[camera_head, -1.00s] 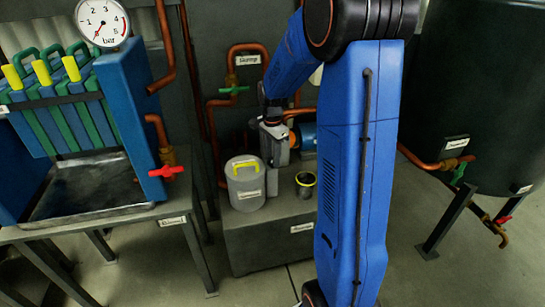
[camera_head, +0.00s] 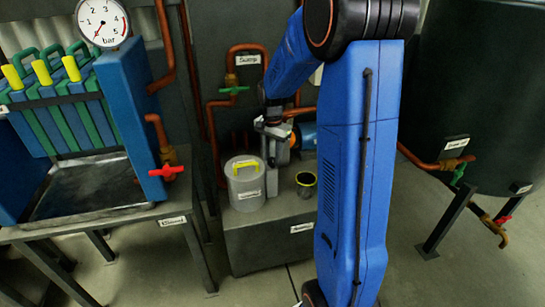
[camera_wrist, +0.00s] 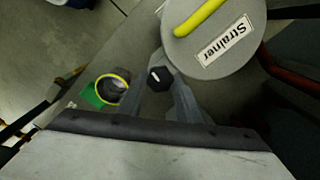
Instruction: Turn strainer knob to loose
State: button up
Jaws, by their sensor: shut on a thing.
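The strainer is a grey round canister (camera_head: 245,188) with a yellow handle on its lid, left of my gripper (camera_head: 271,160) in the head view. In the wrist view its labelled lid (camera_wrist: 215,38) fills the upper right. A black six-sided knob (camera_wrist: 160,78) with a white pointer mark sits beside the lid. My gripper (camera_wrist: 166,88) is shut on this knob, with its grey fingers on either side of it. In the head view the knob is hidden by the gripper.
An open cup with a yellow rim (camera_head: 306,181) stands right of the gripper on the same grey block (camera_head: 265,245); it also shows in the wrist view (camera_wrist: 112,86). Copper pipes (camera_head: 216,140) rise behind. A filter press with a tray (camera_head: 90,190) stands left, a dark tank (camera_head: 480,100) right.

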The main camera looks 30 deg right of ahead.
aim_at(273, 160)
jog(key=o, duration=1)
jog(key=shift+o, duration=0.2)
jog(key=shift+r, duration=0.15)
notch_tip(273, 160, up, 17)
jog(key=shift+r, duration=0.1)
